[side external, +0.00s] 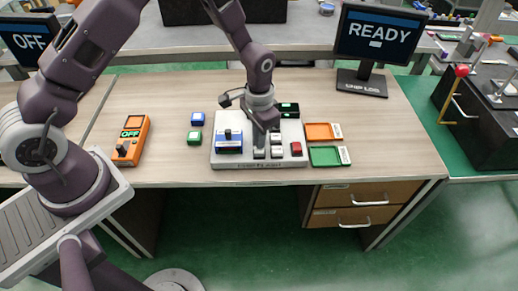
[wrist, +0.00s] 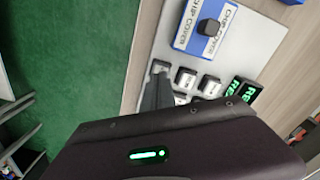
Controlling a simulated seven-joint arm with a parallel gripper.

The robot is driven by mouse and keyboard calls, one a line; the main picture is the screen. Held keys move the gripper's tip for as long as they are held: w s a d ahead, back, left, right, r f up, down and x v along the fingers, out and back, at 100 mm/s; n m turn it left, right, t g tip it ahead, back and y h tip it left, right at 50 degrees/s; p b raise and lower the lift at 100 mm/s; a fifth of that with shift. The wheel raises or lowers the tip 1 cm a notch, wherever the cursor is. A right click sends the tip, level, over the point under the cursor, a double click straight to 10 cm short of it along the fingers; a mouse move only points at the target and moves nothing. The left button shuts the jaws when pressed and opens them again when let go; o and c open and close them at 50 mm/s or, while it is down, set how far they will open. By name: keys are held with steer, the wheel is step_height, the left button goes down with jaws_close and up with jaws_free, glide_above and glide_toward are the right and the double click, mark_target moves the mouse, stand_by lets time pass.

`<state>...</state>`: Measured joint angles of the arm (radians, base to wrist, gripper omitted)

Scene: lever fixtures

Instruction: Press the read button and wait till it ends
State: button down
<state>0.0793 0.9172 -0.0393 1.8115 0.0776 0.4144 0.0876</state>
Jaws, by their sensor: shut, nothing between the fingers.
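The pale grey fixture box (side external: 232,163) sits on the wooden desk and carries several small buttons, a blue chip cover (side external: 229,142) with a dark knob, and a dark display with green text (side external: 288,108). In the wrist view the blue chip cover (wrist: 205,32), white-topped buttons (wrist: 186,78) and green-lit display (wrist: 244,92) also show. A red button (side external: 296,149) is at the box's front right. My gripper (side external: 260,150) is shut and empty, pointing down at the front button row; its tip (wrist: 159,72) is at one button, and contact is unclear. Button labels are too small to read.
A monitor (side external: 379,38) reads "READY". An orange tray (side external: 322,132) and a green tray (side external: 326,156) lie right of the box.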

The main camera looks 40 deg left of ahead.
steer(key=shift+f, duration=0.95)
stand_by(0.4)
steer(key=s+a+r+t, duration=0.1)
steer(key=s+r, duration=0.2)
steer(key=r, duration=0.6)
steer(key=s+a+r+n+t, duration=0.1)
steer(key=s+r, duration=0.1)
steer(key=r, duration=0.7)
steer(key=s+a+r+t, duration=0.1)
steer(key=s+r, duration=0.2)
steer(key=r, duration=0.5)
steer(key=s+r+n+t, duration=0.1)
steer(key=s+r, duration=0.2)
steer(key=s, duration=0.5)
steer(key=s+a+r+n+t, duration=0.1)
steer(key=s+r, duration=0.2)
steer(key=s, duration=0.6)
steer(key=shift+r+t, duration=0.15)
steer(key=shift+t, duration=0.15)
